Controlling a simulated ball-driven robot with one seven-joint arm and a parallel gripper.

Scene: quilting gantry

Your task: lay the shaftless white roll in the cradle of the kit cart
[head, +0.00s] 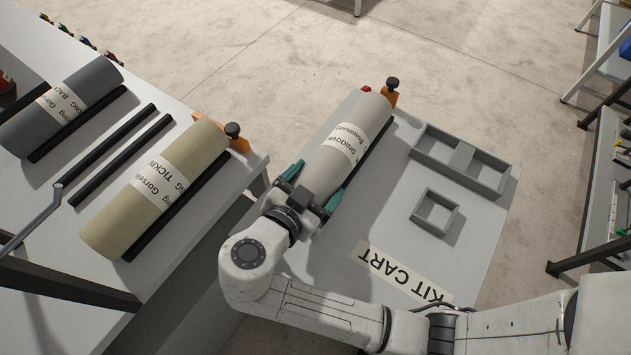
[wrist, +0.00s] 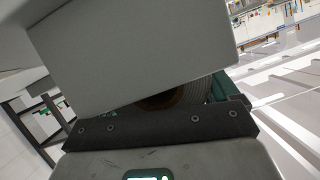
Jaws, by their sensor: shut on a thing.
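The white roll (head: 357,132), with a paper band reading WADDING, lies lengthwise over the left side of the kit cart (head: 308,263). My gripper (head: 312,186), with teal fingertips, is shut on the roll's near end. The cradle is mostly hidden under the roll. One dark rail (head: 354,172) shows along its right side, and an orange end bracket (head: 392,99) with a black knob stands at its far end. I cannot tell whether the roll touches the rails. In the wrist view, a brown round opening (wrist: 165,100) shows behind a large pale block.
A table on the left holds a beige TICKING roll (head: 155,190), a grey roll (head: 62,105) and an empty pair of dark rails (head: 120,150). Grey divided tray (head: 462,160) and small square tray (head: 435,212) sit on the cart's right. Shelving (head: 600,170) stands far right.

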